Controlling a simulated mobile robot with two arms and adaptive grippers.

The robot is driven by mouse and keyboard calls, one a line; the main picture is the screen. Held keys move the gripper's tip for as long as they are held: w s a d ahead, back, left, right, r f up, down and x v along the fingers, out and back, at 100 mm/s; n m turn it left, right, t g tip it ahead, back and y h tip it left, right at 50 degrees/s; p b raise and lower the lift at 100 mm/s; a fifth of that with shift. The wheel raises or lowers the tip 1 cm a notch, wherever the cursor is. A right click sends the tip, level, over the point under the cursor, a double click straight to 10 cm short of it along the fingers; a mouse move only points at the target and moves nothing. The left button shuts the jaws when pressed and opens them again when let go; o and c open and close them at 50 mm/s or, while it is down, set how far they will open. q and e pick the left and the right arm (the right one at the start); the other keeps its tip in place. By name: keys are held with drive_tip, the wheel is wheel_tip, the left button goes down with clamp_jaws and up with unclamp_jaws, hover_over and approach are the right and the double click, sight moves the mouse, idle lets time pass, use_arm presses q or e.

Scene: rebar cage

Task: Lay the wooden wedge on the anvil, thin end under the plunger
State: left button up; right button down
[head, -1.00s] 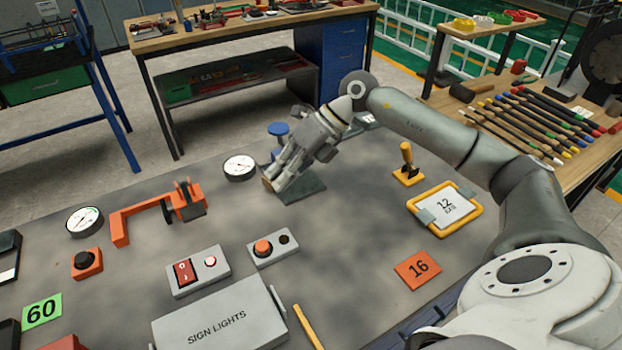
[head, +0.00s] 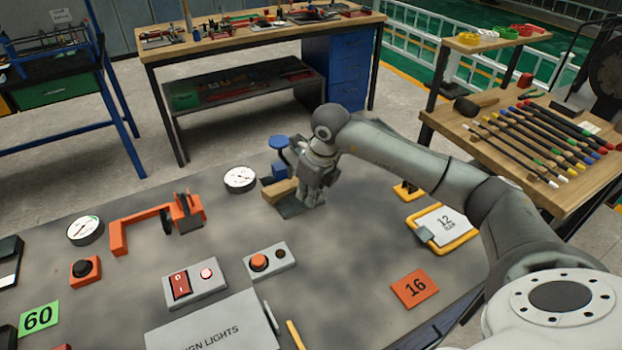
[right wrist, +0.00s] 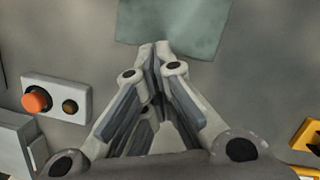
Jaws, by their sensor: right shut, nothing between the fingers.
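The wooden wedge (head: 280,190) lies at the left of my right gripper in the head view, in front of the blue press (head: 279,143). The press's round blue top shows, but its anvil and plunger are largely hidden by the gripper and wedge. I cannot tell how the wedge's thin end sits to the plunger. A dark grey-green plate (head: 288,211) lies under the gripper and also shows in the right wrist view (right wrist: 178,32). My right gripper (head: 310,202) points down, shut and empty; its fingertips (right wrist: 163,47) meet in the right wrist view. My left gripper is out of view.
A white dial (head: 240,179) stands left of the press. An orange clamp (head: 150,222), a red-switch box (head: 193,285) and a button box (head: 269,262) stand nearer. A yellow-framed tablet (head: 445,229) lies to the right. The table middle is fairly clear.

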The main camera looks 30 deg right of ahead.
sight(287, 199)
drive_tip(key=p+x, duration=0.1)
drive_tip(key=x, duration=0.2)
drive_tip(key=shift+w+a, duration=0.1)
drive_tip(key=shift+w, duration=0.1)
drive_tip(key=shift+w+a+p, duration=0.15)
drive_tip(key=shift+w+a, duration=0.05)
drive_tip(key=shift+w, duration=0.3)
drive_tip(key=shift+w+a+p, duration=0.15)
drive_tip(key=shift+w, duration=0.35)
drive_tip(key=shift+w+a+f, duration=0.1)
drive_tip(key=shift+w+a, duration=0.1)
drive_tip(key=shift+w, duration=0.5)
drive_tip(key=shift+w+a+f+b, duration=0.15)
drive_tip(key=shift+w+a+b, duration=0.05)
drive_tip(key=shift+w+b, duration=0.2)
drive_tip(key=shift+w+a+b, duration=0.15)
drive_tip(key=shift+w+b, duration=0.2)
drive_tip(key=shift+w, duration=0.05)
